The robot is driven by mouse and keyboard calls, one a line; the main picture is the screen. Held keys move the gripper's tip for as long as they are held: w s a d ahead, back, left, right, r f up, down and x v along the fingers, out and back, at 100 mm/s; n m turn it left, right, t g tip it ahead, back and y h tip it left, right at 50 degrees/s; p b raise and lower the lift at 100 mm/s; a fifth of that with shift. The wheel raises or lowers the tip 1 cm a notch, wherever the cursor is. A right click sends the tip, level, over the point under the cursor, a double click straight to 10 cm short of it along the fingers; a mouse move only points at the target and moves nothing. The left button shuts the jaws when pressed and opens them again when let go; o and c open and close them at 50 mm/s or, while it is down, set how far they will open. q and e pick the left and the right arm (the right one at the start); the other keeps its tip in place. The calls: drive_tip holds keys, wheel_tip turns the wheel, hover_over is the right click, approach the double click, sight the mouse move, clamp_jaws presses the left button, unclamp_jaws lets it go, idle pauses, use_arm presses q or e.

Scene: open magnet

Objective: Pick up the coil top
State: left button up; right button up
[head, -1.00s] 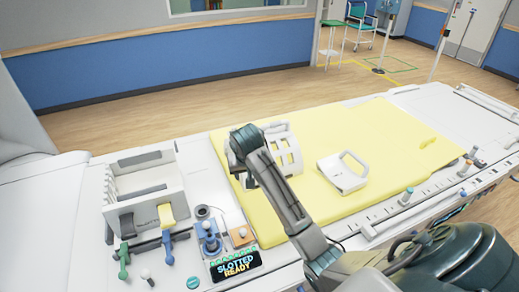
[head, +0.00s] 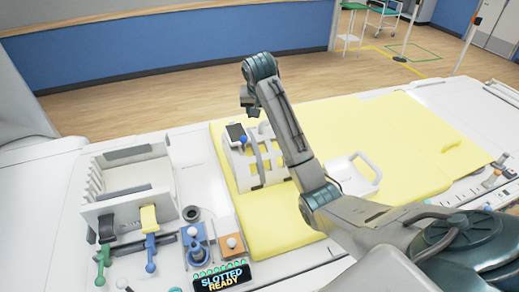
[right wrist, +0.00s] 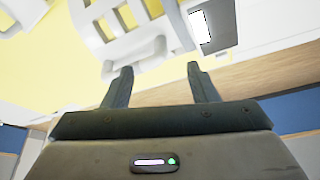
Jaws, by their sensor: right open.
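A white slotted cage (head: 270,164), which looks like the coil top, stands on the yellow pad (head: 290,228). It has a dark screen (head: 236,132) and a blue knob (head: 243,140) at its left end. My right gripper (head: 249,108) is open and empty, above and behind the cage's left end, apart from it. In the right wrist view its open fingers (right wrist: 160,70) point toward the white cage (right wrist: 117,45) and its bright screen (right wrist: 201,27). My right forearm passes beside the cage and hides a little of its right side. My left gripper is not in view.
A white open frame (head: 366,180) lies on the pad to the right, partly behind my arm. A white slotted rack (head: 128,182) stands at the left. The pad's far right is mostly clear.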

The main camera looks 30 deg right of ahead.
sight(262, 126)
drive_tip(key=x, duration=0.3)
drive_tip(key=p+x, duration=0.1)
drive_tip(key=shift+w+d+f, duration=0.1)
drive_tip(key=shift+w+d, duration=0.15)
drive_tip(key=shift+d, duration=0.15)
drive_tip(key=shift+p+x, duration=1.05)
drive_tip(key=shift+p, duration=0.15)
drive_tip(key=p+x, duration=0.1)
drive_tip(key=x, duration=0.1)
drive_tip(key=shift+f, duration=0.45)
drive_tip(key=shift+w+d+f, duration=0.1)
drive_tip(key=shift+w+f, duration=0.05)
drive_tip(key=shift+f, duration=0.05)
drive_tip(key=c, duration=1.1)
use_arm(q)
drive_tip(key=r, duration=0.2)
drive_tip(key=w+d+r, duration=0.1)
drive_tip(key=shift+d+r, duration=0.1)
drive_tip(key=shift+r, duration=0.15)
use_arm(e)
clamp_jaws()
